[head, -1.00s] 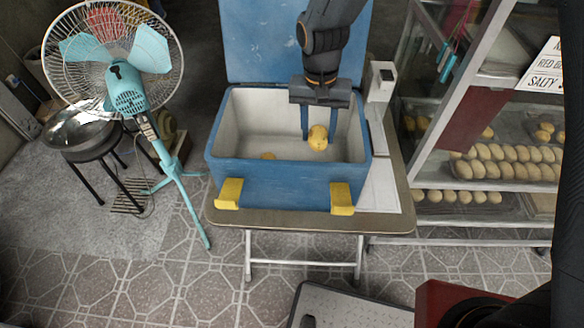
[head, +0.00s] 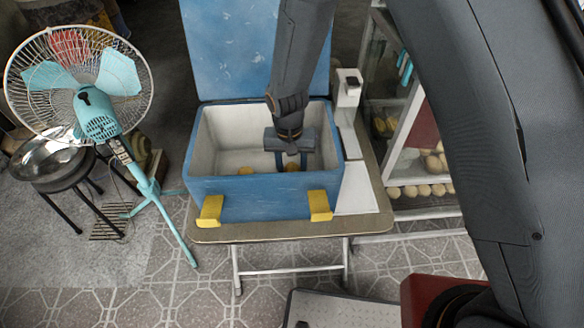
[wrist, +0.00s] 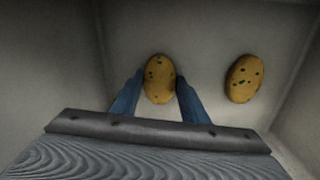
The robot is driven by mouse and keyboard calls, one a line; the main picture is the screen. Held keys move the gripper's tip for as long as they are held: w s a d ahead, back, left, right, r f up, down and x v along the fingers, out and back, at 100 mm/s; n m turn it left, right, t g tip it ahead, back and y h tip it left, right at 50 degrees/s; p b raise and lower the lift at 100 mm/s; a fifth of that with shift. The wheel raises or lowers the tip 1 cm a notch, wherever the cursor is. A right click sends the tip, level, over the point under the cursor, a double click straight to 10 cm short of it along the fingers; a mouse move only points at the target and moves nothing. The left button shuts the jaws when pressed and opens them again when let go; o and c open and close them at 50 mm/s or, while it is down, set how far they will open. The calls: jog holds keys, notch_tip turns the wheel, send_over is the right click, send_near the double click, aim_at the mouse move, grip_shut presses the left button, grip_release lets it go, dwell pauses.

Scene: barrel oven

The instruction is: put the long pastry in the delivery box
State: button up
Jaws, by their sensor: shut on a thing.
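The delivery box (head: 250,199) is a blue cooler with a white inside and its lid raised, standing on a small table. My gripper (head: 291,166) is down inside it, towards the right. It is shut on a golden pastry with dark green specks (wrist: 159,80), low over the white floor; I cannot tell if the pastry touches the floor. A second, similar pastry (wrist: 242,79) lies on the box floor, apart from my gripper; it also shows in the head view (head: 246,171). Both look oval.
The table (head: 290,231) has a white device (head: 348,87) at its back right. A turquoise fan (head: 98,115) stands at left beside a stool with a metal bowl (head: 52,160). A glass rack of buns (head: 432,163) is at right, partly behind my arm.

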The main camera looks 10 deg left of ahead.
jog(key=shift+f, duration=0.15)
jog(key=o, duration=1.1)
jog(key=shift+c, duration=0.2)
notch_tip(320, 180, up, 12)
jog(key=b, duration=0.3)
jog(key=shift+a, duration=0.25)
jog(key=shift+r, duration=0.25)
